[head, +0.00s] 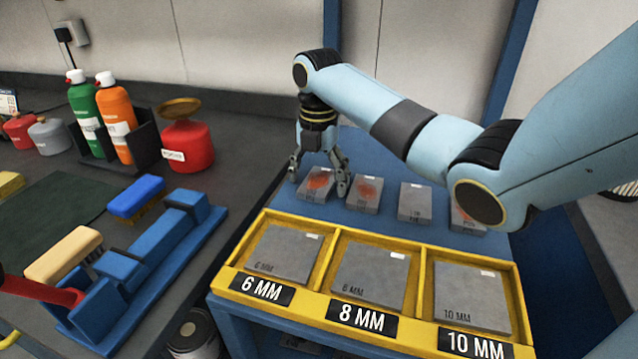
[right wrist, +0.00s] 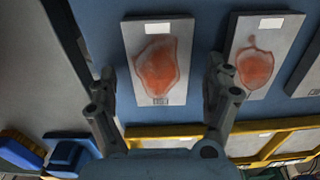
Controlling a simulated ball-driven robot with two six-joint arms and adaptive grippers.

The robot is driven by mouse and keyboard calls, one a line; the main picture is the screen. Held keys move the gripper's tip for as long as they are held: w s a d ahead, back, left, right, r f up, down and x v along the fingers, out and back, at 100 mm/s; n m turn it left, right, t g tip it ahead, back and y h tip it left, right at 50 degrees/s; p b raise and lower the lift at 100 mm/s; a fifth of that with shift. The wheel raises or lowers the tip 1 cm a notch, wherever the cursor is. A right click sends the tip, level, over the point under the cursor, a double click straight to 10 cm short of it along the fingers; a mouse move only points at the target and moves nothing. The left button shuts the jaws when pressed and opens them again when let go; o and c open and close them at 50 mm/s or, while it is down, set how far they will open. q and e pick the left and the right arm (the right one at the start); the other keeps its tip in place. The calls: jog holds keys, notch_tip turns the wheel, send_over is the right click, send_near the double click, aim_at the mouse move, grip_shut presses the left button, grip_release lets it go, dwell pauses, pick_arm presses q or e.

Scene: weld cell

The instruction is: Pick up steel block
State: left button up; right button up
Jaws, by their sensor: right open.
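Several grey steel blocks stand in a row on the blue table. The leftmost block (head: 316,186) has an orange-red patch on top. My right gripper (head: 319,190) is open above and around it, with no visible contact. In the right wrist view this block (right wrist: 158,62) lies between and ahead of the two fingers (right wrist: 162,95). A second block (head: 364,194) with a red patch stands to its right; it also shows in the right wrist view (right wrist: 258,60). A third block (head: 414,202) looks plain grey. A fourth block (head: 466,218) is partly hidden by my right arm. My left gripper is out of view.
A yellow tray (head: 328,294) with bays labelled 6 MM, 8 MM and 10 MM stands in front of the blocks, a grey plate in each. A dark bench at left holds a blue vise (head: 150,262), brushes, green and orange bottles (head: 118,120) and a red container (head: 187,146).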

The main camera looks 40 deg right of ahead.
jog(key=c, duration=1.7)
jog(key=shift+r, duration=0.1)
grip_shut()
jog(key=shift+r, duration=0.1)
